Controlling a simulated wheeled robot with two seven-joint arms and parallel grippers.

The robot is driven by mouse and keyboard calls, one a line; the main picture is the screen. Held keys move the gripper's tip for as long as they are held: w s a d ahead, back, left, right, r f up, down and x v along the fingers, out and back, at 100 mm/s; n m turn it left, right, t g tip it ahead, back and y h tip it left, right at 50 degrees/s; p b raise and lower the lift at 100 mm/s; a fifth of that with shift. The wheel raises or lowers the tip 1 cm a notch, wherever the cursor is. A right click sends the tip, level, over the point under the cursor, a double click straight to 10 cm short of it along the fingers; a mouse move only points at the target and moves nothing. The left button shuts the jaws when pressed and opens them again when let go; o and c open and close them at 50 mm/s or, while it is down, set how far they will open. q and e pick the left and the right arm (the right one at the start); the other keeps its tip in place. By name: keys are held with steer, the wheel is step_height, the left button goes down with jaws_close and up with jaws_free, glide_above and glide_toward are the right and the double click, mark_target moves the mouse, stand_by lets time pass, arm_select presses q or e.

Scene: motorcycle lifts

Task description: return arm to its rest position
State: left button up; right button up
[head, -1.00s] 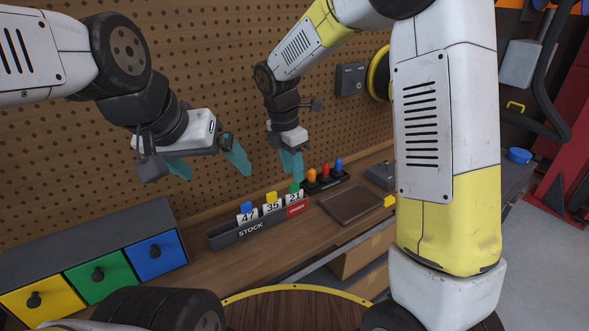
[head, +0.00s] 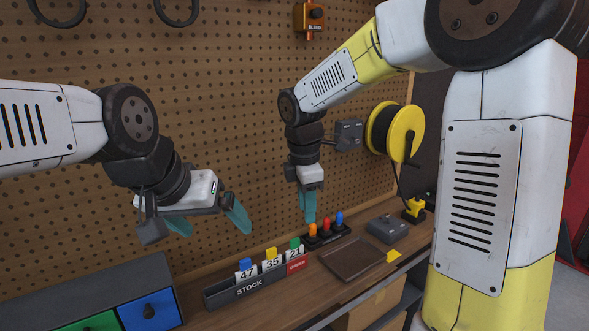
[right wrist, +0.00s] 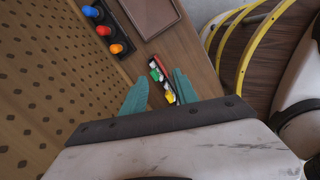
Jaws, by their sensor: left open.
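My right gripper (head: 307,207) hangs fingers-down over the workbench, above and behind the right end of the stock rack. Its teal fingers look merged from the side in the head view. In the right wrist view the gripper (right wrist: 160,92) shows its fingers apart with nothing between them; the rack lies beyond them. My left gripper (head: 208,220) is open and empty in front of the pegboard, left of the rack and above the drawers. The grey stock rack (head: 225,294) holds cards 47, 35 and 21 with blue, yellow and green tabs.
Orange, red and blue knobs stand in a black holder (head: 330,239) behind the brown tray (head: 345,268). A grey box (head: 386,229) and a yellow hose reel (head: 414,130) are further right. The drawer unit (head: 92,285) is at lower left. The pegboard (head: 230,90) rises close behind both grippers.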

steer(key=s+d+r+m+t+y, duration=0.1)
steer(key=s+d+r+m+t, duration=0.1)
steer(key=s+d+m, duration=0.3)
steer(key=s+d+r+m+t+y, duration=0.1)
steer(key=s+d+r+m, duration=0.3)
steer(key=s+m, duration=0.8)
steer(key=d+m+t, duration=0.1)
steer(key=d+m, duration=0.1)
steer(key=m, duration=0.1)
steer(key=shift+d+r+t+y, duration=0.25)
steer(key=shift+r+t+y, duration=0.05)
steer(key=shift+t+y, duration=0.1)
